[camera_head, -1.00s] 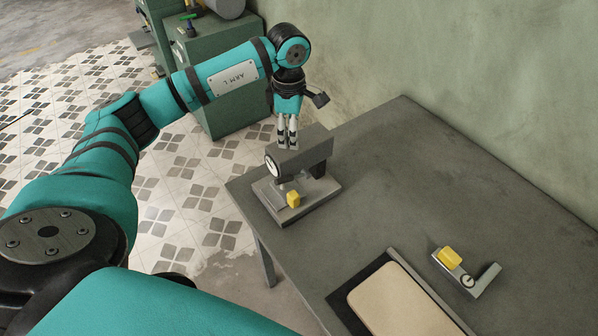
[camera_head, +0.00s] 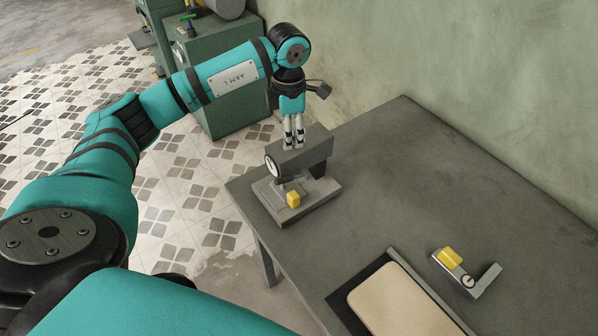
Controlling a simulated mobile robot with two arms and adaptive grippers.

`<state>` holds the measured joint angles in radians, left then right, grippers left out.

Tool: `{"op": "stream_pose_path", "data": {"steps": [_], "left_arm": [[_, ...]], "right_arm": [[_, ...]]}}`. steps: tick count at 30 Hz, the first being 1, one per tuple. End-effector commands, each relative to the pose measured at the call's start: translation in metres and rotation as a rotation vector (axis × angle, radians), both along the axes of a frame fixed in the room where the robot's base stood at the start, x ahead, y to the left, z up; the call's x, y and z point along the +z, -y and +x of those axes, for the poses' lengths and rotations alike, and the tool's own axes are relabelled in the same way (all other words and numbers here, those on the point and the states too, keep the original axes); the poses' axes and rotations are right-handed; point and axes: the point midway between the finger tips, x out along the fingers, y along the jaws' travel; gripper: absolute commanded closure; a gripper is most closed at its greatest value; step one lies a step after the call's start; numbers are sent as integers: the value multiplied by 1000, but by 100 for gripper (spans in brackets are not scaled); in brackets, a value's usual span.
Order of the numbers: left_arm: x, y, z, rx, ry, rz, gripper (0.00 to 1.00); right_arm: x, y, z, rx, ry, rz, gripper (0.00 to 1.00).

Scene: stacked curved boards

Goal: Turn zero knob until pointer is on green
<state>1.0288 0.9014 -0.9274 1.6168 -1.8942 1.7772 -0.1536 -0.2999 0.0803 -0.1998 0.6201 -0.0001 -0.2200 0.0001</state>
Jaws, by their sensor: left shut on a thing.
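A grey gauge device (camera_head: 312,151) stands at the far left corner of the table, with a round white dial (camera_head: 271,166) on its left end. The dial is seen edge-on and too small to read pointer or green mark. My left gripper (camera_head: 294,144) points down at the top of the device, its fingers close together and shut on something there. That is likely the zero knob, which the fingers hide. A yellow block (camera_head: 293,199) sits on the device's base plate (camera_head: 321,203). My right gripper is not in view.
The grey table (camera_head: 385,165) is bare between the device and a small grey tool (camera_head: 485,281) with a yellow block (camera_head: 449,258). A tan pad (camera_head: 400,308) in a dark frame lies at the front. A wall (camera_head: 450,60) rises behind, and a green machine (camera_head: 230,105) stands beyond.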

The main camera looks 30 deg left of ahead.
Motion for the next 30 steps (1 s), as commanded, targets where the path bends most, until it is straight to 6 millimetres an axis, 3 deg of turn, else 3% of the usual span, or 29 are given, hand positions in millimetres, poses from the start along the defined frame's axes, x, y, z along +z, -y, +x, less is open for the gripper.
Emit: {"op": "stream_pose_path", "data": {"steps": [8,16,26,30], "left_arm": [[0,0,0,0,-1,-1,90],[0,0,0,266,-1,-1,90],[0,0,0,311,0,-1,90],[1,0,0,465,1,-1,90]], "right_arm": [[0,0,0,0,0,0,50],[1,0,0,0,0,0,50],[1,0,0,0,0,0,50],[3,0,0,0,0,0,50]]}}
